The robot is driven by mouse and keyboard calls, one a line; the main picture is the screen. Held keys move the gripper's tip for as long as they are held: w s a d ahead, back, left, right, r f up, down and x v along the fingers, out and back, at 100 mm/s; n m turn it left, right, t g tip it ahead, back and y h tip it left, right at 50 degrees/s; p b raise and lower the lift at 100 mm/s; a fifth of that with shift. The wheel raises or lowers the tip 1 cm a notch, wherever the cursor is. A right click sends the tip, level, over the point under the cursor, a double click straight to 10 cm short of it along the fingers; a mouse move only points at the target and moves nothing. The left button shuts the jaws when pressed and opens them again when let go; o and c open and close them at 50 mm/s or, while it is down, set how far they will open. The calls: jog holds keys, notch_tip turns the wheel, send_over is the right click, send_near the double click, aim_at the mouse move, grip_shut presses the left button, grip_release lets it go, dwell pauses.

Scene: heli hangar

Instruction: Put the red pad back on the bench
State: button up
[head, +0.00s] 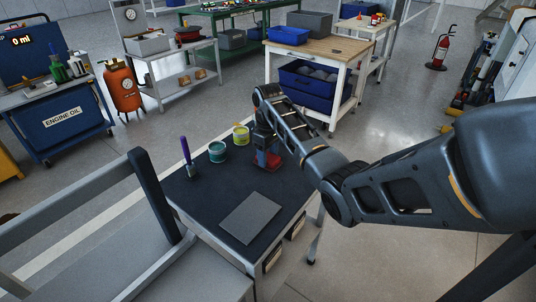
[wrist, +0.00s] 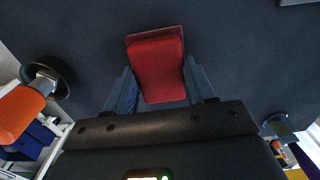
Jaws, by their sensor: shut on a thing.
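The red pad (head: 267,161) is at the right side of the dark-topped bench (head: 195,205). In the wrist view the red pad (wrist: 157,65) sits between the two blue-grey fingers and shows a darker red edge at its far end. My gripper (head: 265,151) points down over the bench top and is shut on the pad. The dark top (wrist: 235,50) lies close behind the pad. I cannot tell whether the pad touches it.
On the bench stand a teal tin (head: 217,152), a yellow tin (head: 241,136) and a purple-handled brush (head: 187,155). A flat grey plate (head: 250,217) lies near the front. The top between plate and brush is bare.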

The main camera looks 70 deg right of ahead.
aim_at(268, 156)
jog(key=o, duration=0.9)
jog(key=shift+o, duration=0.2)
notch_tip(268, 156, up, 12)
jog(key=p, duration=0.2)
jog(key=shift+r, duration=0.15)
